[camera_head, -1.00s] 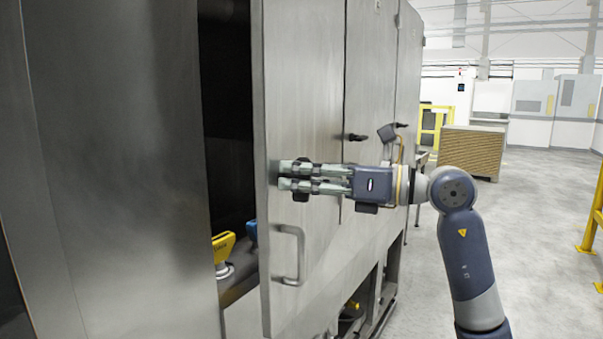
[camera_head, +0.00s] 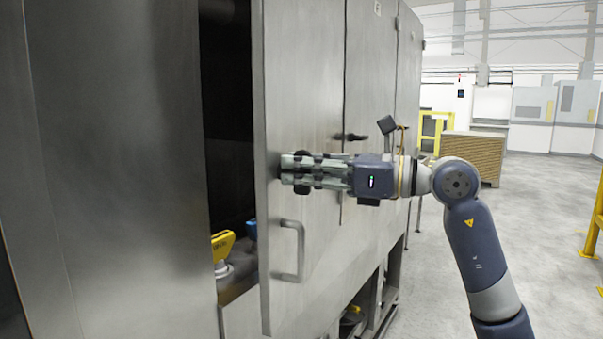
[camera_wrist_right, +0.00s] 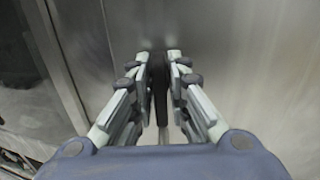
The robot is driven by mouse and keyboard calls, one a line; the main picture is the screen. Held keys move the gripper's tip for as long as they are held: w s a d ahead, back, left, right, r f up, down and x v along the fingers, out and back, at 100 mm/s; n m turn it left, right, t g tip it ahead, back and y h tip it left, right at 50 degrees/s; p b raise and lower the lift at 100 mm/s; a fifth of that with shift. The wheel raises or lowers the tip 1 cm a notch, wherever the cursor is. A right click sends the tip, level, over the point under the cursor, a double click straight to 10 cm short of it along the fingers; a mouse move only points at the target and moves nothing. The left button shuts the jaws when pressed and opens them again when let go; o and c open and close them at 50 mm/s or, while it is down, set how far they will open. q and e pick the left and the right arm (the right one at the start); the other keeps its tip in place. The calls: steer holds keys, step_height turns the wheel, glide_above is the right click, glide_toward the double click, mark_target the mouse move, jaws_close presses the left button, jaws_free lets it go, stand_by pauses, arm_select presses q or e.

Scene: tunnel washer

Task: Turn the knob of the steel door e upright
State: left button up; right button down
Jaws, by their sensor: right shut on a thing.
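The steel door (camera_head: 300,75) stands ajar, with a dark opening along its left edge. My right gripper (camera_head: 288,170) reaches in from the right, its fingertips at the door's face above the bar handle (camera_head: 290,250). In the right wrist view, the fingers (camera_wrist_right: 160,62) are shut on a dark knob (camera_wrist_right: 160,92), which shows as a narrow dark strip between them. In the head view the fingers hide most of the knob, so its exact angle cannot be told. My left gripper is not in view.
Another dark knob (camera_head: 352,137) sits on the neighbouring door panel (camera_head: 372,70) to the right. Inside the opening are a yellow part (camera_head: 223,245) and a blue part. A brown slatted stack (camera_head: 475,155) stands behind on open floor (camera_head: 545,215).

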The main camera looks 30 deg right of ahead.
steer(key=c, duration=1.7)
jaws_free()
steer(key=v, duration=1.2)
steer(key=shift+w, duration=0.1)
